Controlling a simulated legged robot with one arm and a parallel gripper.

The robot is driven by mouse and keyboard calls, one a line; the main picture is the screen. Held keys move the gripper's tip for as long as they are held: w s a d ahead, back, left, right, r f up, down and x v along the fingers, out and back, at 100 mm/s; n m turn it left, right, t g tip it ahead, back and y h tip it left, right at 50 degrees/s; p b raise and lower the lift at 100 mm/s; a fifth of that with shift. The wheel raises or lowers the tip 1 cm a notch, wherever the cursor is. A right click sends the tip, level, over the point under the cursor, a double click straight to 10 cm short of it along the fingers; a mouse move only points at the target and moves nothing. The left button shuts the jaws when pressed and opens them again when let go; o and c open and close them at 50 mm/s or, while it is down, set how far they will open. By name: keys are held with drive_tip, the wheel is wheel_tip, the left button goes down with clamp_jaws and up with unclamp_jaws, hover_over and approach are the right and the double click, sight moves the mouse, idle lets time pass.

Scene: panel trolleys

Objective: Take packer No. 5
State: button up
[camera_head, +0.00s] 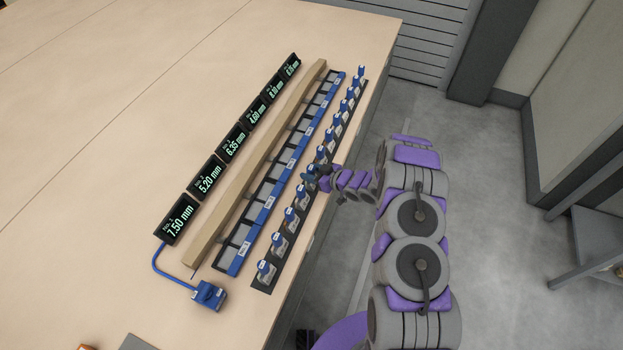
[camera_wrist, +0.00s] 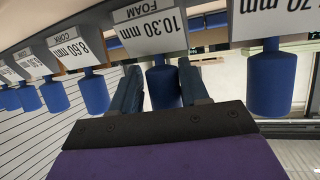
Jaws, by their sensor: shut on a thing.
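A row of packers with blue handles and white labels stands in a dark rack (camera_head: 258,285) along the table's right edge. My gripper (camera_head: 318,178) is at the middle of this row. In the wrist view my gripper (camera_wrist: 161,88) has its two fingers on either side of one blue handle (camera_wrist: 162,86), shut on it. I cannot read a No. 5 on any packer.
Several black displays (camera_head: 178,219) with millimetre values stand left of a wooden bar (camera_head: 254,168). A blue-edged tray with numbered slots (camera_head: 236,260) lies between bar and rack. A blue cabled device (camera_head: 208,295) is at the front. Grey floor (camera_head: 520,220) is open at right.

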drive_tip(key=shift+s, duration=0.1)
drive_tip(key=shift+c, duration=1.4)
